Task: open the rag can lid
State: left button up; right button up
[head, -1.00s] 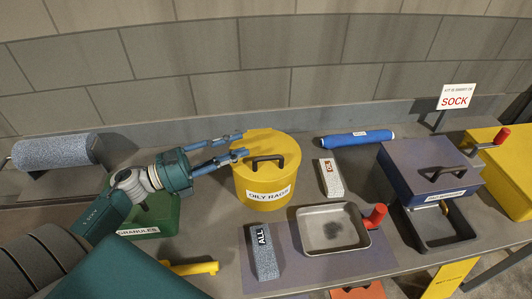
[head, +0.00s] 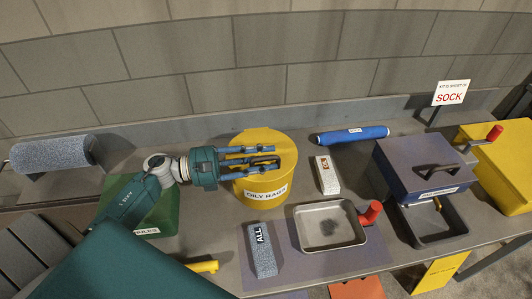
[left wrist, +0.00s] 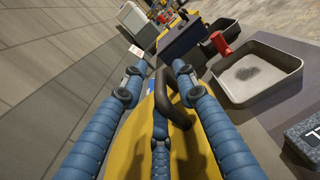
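The yellow rag can (head: 262,190), labelled OILY RAGS, stands on the bench with its lid (head: 258,141) on. My left gripper (head: 276,157) is over the lid, its blue fingers spread open around the dark lid handle (head: 264,161). I cannot tell whether any finger touches the handle. My right gripper is not in view.
A blue roll (head: 350,136) and a small white box (head: 327,175) lie right of the can. A green GRANULES box (head: 158,222) stands left, under my arm.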

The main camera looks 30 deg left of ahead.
pick_arm(q)
jog(key=shift+w+d, duration=0.15)
jog(key=shift+d, duration=0.05)
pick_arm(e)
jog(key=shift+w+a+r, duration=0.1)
pick_arm(q)
grip_shut()
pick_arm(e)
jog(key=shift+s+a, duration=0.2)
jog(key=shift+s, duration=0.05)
